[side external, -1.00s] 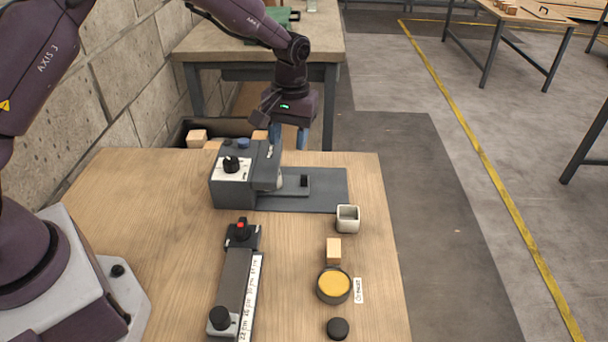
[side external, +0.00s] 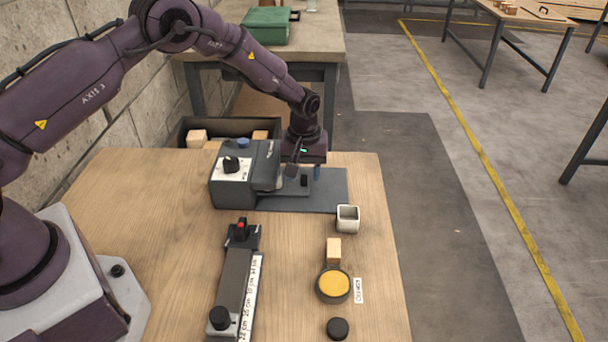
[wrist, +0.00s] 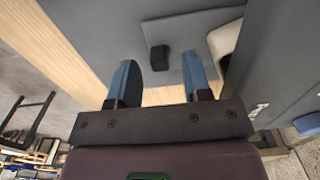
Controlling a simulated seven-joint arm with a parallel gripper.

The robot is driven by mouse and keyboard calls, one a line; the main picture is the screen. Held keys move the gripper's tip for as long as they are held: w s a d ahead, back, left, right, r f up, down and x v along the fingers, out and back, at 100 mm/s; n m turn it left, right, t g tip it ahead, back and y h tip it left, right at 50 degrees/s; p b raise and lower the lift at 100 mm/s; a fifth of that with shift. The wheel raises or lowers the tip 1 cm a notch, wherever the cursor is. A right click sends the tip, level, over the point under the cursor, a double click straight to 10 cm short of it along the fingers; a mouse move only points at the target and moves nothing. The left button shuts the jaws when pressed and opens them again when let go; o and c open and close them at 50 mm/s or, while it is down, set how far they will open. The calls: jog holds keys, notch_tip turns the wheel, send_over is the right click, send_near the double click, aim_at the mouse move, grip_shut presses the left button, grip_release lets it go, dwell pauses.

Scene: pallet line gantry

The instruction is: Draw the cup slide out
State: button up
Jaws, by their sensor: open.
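The cup slide (side external: 297,190) is a flat grey tongue sticking out to the right from under the head of the dark grey machine (side external: 238,177). A black knob (side external: 304,180) stands upright on it. In the wrist view the knob (wrist: 160,58) appears between the two open blue fingers (wrist: 160,72), with gaps on both sides. Finger height relative to the knob is unclear. A pale rounded thing (wrist: 222,45), partly hidden, shows beside the right finger.
A grey mat (side external: 328,190) lies under the slide, clear to its right. A lever rail (side external: 235,285) lies front left. A bin of blocks (side external: 198,136) is behind.

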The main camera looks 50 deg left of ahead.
jog(key=shift+f, duration=0.75)
